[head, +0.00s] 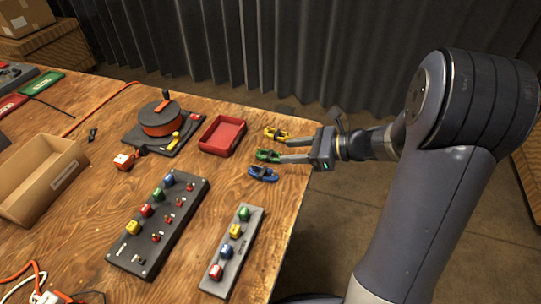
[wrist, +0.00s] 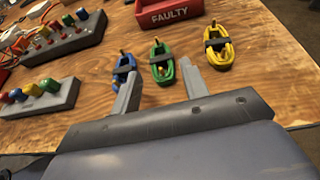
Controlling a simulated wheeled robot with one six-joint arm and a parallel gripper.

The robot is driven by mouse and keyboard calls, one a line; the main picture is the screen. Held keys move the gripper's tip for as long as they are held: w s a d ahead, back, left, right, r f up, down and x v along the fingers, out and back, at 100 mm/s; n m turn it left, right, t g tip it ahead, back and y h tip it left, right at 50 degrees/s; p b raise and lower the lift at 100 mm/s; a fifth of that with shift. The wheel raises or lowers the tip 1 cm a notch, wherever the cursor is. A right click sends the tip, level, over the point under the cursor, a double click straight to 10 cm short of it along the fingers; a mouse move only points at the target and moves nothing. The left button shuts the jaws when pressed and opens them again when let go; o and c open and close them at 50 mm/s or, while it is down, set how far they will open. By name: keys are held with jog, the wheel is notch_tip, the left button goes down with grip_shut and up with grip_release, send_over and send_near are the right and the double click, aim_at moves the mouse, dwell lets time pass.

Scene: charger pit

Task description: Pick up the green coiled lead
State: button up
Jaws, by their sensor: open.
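The green coiled lead (head: 267,156) lies on the wooden table between a yellow coiled lead (head: 275,134) and a blue coiled lead (head: 263,174). In the wrist view the green lead (wrist: 161,62) is just beyond and between my fingertips, with a dark band across it. My gripper (head: 284,151) is open and empty, its fingers pointing left toward the leads. In the wrist view my gripper (wrist: 160,85) has its left finger close to the blue lead (wrist: 123,72) and its right finger near the yellow lead (wrist: 218,46); contact cannot be told.
A red tray (head: 222,150) marked FAULTY stands just beyond the leads. A dark panel with coloured plugs (head: 158,222) and a grey strip with plugs (head: 232,250) sit nearer. A reel (head: 160,118) and a cardboard box (head: 42,180) stand left. The table's right edge is close to the leads.

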aim_at(282, 153)
jog(key=b+x, duration=0.1)
jog(key=x, duration=0.4)
jog(key=shift+w+a+f, duration=0.1)
jog(key=shift+a+f, duration=0.15)
jog(key=c, duration=0.8)
